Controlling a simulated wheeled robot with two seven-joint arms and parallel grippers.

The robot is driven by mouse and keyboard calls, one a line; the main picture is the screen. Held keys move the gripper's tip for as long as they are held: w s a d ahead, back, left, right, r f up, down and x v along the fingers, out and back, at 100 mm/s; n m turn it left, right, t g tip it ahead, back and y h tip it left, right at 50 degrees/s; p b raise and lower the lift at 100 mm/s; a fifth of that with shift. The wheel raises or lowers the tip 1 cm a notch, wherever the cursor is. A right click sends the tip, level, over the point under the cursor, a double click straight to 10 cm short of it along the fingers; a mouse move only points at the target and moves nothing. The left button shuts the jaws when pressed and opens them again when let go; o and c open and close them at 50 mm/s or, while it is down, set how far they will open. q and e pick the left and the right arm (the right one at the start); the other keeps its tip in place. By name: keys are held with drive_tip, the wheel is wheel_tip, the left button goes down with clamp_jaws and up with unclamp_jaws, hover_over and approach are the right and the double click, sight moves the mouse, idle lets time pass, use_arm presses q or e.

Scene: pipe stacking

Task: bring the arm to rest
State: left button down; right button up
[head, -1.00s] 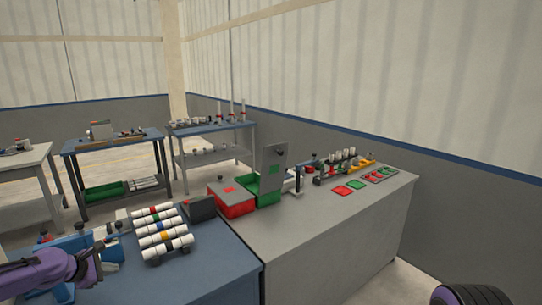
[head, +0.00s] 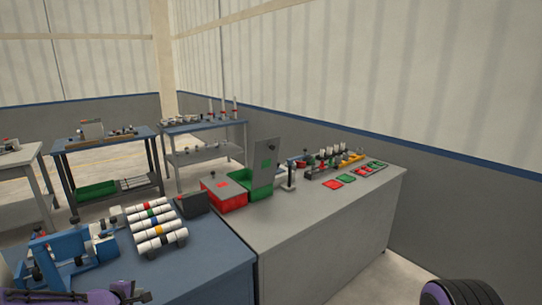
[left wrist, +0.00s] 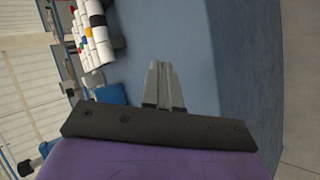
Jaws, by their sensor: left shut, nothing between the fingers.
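My left arm shows low in the bottom left corner of the head view, with its left gripper (head: 128,291) in front of the blue bench (head: 215,270). In the left wrist view the two grey fingers of the left gripper (left wrist: 163,75) lie together, shut with nothing between them. They point over a bare part of the blue bench top (left wrist: 185,40). My right gripper is in neither view.
White pipes with coloured bands (head: 158,228) lie in a rack on the blue bench, beside a blue fixture (head: 50,262). A grey bench (head: 300,222) behind carries a red bin (head: 232,202), a green bin (head: 262,186) and red and green plates. The front of the blue bench is bare.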

use_arm(q)
drive_tip(key=s+d+f+m+g, duration=0.2)
drive_tip(key=s+d+f+m, duration=0.1)
drive_tip(key=s+d+f, duration=0.45)
drive_tip(key=s+d+f+m+g+y+b, duration=0.1)
drive_tip(key=s+f+m, duration=0.2)
drive_tip(key=s, duration=0.7)
drive_tip(key=s+d+f+m+g+b, duration=0.2)
drive_tip(key=s+f+m, duration=0.1)
drive_tip(key=s, duration=0.8)
drive_tip(key=s+d+f+m+g+y+b, duration=0.1)
drive_tip(key=s+f, duration=0.4)
drive_tip(key=s, duration=0.6)
drive_tip(key=shift+d+f+m+g+y+b, duration=0.35)
drive_tip(key=shift+d+m+g, duration=0.25)
drive_tip(key=shift+m, duration=0.5)
drive_tip(key=shift+s, duration=0.1)
